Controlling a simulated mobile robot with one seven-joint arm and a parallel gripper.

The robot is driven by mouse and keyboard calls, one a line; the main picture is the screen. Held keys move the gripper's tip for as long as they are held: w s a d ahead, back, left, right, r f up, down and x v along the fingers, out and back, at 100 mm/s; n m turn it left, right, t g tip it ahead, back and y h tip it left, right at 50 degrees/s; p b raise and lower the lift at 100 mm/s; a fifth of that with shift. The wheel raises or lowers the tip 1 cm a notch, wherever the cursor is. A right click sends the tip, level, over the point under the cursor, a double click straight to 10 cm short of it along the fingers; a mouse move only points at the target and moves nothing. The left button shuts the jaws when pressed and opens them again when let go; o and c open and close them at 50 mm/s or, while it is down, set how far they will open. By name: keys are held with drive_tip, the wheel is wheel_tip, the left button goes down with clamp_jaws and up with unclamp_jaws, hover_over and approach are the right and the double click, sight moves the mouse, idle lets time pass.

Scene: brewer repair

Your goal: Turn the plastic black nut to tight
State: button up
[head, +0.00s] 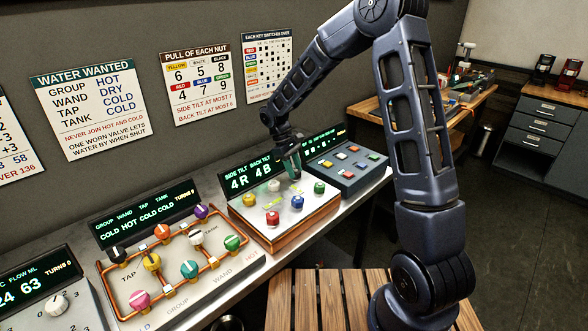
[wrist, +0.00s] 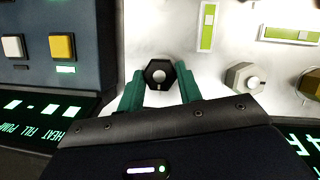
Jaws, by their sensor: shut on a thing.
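The black nut (wrist: 159,70) is hexagonal with a pale stud in its middle, on a light panel in the wrist view. My gripper (wrist: 160,88) has its two green fingers on either side of this nut, shut on it. In the head view my gripper (head: 294,172) reaches down to the back of the middle panel (head: 260,224), and the black nut is hidden behind it. A white nut (wrist: 244,77) and part of a yellow nut (wrist: 312,84) are to the right in the wrist view. The tilt display (head: 250,178) reads 4R and 4B.
Red (head: 272,217), blue (head: 297,201) and green (head: 319,187) nuts stand at the panel's front. Two green levels show in the wrist view, one of them upright (wrist: 207,26). A button box (head: 345,160) stands close on the right. A valve board (head: 170,275) is on the left.

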idle(0.4)
drive_tip(key=o, duration=1)
drive_tip(key=shift+r, duration=0.1)
drive_tip(key=v, duration=1)
drive_tip(key=shift+a+r, duration=0.2)
drive_tip(key=shift+r, duration=0.05)
drive_tip(key=shift+w, duration=0.1)
